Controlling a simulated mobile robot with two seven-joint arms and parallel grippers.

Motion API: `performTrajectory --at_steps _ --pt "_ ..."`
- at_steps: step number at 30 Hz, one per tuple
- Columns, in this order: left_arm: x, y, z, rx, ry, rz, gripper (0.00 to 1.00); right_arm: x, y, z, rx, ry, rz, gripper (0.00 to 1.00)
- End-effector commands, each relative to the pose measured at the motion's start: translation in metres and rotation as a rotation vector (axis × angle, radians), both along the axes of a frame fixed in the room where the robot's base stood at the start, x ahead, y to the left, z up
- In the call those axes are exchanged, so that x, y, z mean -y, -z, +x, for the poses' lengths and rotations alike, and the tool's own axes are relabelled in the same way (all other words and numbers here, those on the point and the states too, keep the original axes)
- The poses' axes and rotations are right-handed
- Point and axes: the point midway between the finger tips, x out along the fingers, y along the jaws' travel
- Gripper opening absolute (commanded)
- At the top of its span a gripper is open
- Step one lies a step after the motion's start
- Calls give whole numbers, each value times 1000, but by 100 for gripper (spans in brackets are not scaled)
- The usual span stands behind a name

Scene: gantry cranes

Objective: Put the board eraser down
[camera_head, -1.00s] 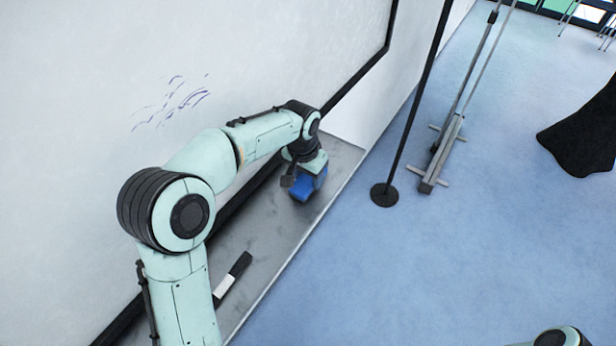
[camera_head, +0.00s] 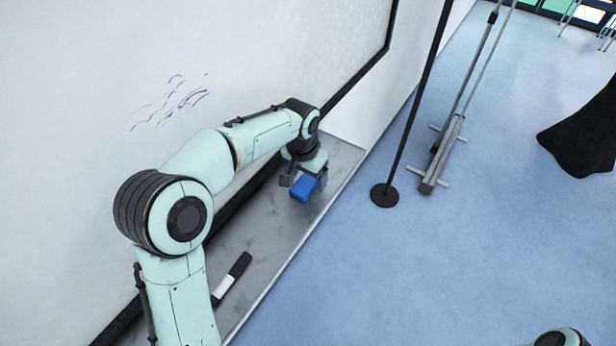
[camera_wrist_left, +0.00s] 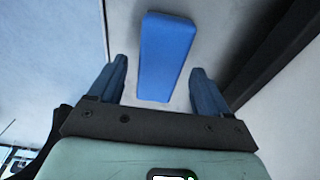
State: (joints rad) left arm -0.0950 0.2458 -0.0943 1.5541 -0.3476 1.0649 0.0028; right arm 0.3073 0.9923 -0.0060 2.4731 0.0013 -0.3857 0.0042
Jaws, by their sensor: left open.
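The board eraser is a blue block (camera_head: 302,189) lying on the grey tray under the whiteboard. In the left wrist view the blue eraser (camera_wrist_left: 165,55) lies lengthwise between the two fingers, with a clear gap on each side. My left gripper (camera_head: 305,181) is at the eraser, above the tray; it also shows in the left wrist view (camera_wrist_left: 158,82), open, its fingers apart from the eraser. Part of the eraser is hidden by the gripper in the head view. My right gripper is not in view.
A black and white marker (camera_head: 232,278) lies on the tray (camera_head: 262,235), nearer to me. The whiteboard (camera_head: 90,80) carries purple scribbles (camera_head: 180,100). A black pole on a round base (camera_head: 384,195) and a grey stand (camera_head: 436,170) are on the blue floor.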

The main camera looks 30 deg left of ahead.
Motion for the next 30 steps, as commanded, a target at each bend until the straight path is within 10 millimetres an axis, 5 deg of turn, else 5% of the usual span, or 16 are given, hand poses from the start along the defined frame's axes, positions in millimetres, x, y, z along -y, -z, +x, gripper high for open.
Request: performTrajectory --at_steps 9,15,30 --pt "-6 -76 -9 8 0 -1 78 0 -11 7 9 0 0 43" --pt "-6 -108 -14 6 1 0 78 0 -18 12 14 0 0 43" --pt "-6 -120 -17 2 0 0 78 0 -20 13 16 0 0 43"
